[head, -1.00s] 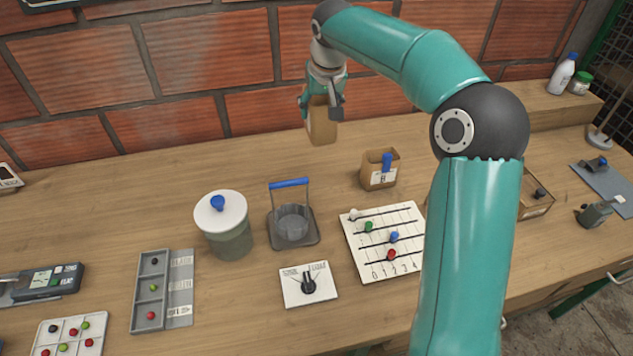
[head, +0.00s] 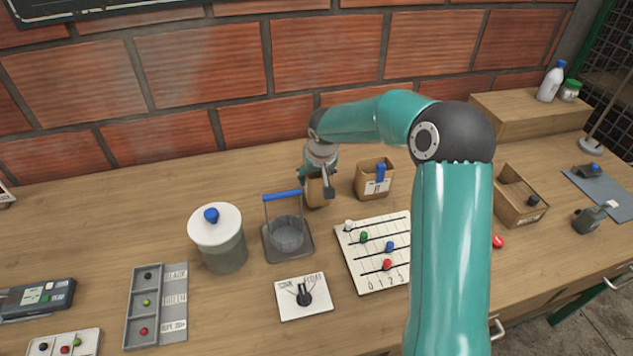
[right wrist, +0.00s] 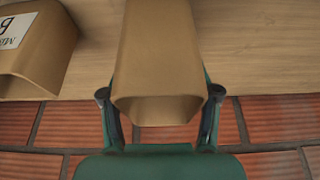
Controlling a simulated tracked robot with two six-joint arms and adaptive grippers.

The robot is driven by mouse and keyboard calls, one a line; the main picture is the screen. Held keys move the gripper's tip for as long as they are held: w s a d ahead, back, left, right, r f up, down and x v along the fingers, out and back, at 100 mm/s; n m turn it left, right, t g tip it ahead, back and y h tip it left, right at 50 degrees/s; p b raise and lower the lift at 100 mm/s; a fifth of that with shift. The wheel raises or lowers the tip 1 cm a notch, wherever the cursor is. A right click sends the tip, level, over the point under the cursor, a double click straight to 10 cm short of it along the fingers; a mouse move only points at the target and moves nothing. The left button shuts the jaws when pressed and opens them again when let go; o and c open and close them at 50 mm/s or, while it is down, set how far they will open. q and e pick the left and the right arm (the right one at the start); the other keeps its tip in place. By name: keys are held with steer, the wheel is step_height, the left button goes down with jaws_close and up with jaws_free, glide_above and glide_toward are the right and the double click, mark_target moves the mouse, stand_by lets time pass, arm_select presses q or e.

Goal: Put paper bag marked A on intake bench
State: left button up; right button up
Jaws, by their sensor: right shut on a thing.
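My right gripper (head: 322,178) is shut on a brown paper bag (head: 314,193), low over the wooden bench (head: 120,215) behind the mesh-basket stand. In the right wrist view, the gripper's fingers (right wrist: 160,97) grip the two sides of the open-mouthed bag (right wrist: 160,55). No letter shows on the held bag, and I cannot tell whether its bottom touches the bench. A second bag (head: 367,188) stands just to the right, with a blue piece at its top. Its label reads B in the right wrist view (right wrist: 45,55). My left gripper is out of view.
A lidded jar (head: 221,245), the basket stand (head: 287,244), a dial plate (head: 303,298) and a peg board (head: 350,260) stand close in front. A wooden box (head: 520,205) is at right. The brick wall (head: 200,75) rises behind; bench left of the held bag is clear.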

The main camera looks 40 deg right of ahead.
steer(key=shift+f, duration=1.3)
steer(key=shift+f, duration=0.1)
steer(key=o, duration=1.3)
steer(key=v, duration=1.2)
steer(key=shift+s+b, duration=0.1)
steer(key=shift+b, duration=0.25)
